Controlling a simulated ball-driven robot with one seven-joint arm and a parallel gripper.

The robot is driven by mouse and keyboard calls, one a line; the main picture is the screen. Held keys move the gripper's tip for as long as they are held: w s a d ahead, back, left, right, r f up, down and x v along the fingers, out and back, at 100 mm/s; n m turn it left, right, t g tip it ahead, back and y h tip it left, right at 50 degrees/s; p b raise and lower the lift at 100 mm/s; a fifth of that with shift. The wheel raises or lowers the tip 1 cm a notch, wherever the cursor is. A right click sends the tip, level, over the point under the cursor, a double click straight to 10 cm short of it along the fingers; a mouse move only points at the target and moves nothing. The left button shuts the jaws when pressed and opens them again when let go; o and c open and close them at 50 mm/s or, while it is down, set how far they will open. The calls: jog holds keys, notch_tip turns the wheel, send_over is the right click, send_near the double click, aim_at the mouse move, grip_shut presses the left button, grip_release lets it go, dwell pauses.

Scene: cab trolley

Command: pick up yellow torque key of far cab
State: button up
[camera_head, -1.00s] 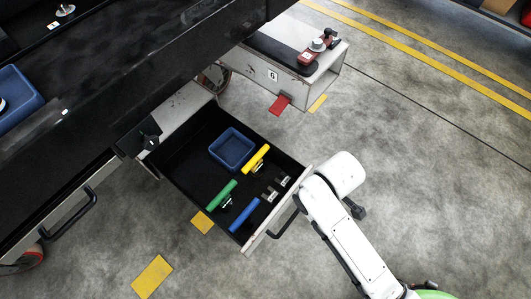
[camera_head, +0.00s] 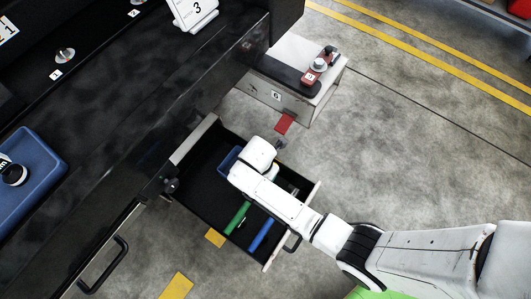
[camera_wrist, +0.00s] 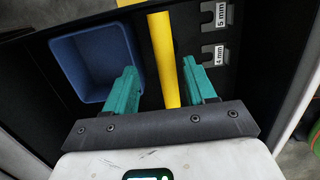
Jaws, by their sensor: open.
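The yellow torque key (camera_wrist: 163,58) lies in the open black drawer and shows in the wrist view, running up from between the fingers. In the head view my arm hides it. My gripper (camera_wrist: 160,88) is open, with its teal fingers on either side of the yellow handle. No finger visibly touches the key, and its height above it is hard to tell. The green key (camera_head: 237,217) and the blue key (camera_head: 261,235) lie in the same drawer, nearer its front in the head view.
A blue bin (camera_wrist: 92,62) stands in the drawer close to the left finger; it also shows in the head view (camera_head: 228,160). Metal holders marked 5 mm (camera_wrist: 216,18) and 4 mm (camera_wrist: 216,52) are at the right. The black trolley body (camera_head: 150,120) rises beside the drawer.

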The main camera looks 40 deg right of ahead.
jog(key=shift+s+d+f+b, duration=0.15)
jog(key=shift+f+b, duration=0.7)
jog(key=shift+f, duration=0.65)
jog(key=shift+s+f+b, duration=0.15)
jog(key=shift+f+b, duration=0.7)
jog(key=shift+f, duration=0.65)
grip_shut()
jog(key=shift+r, duration=0.1)
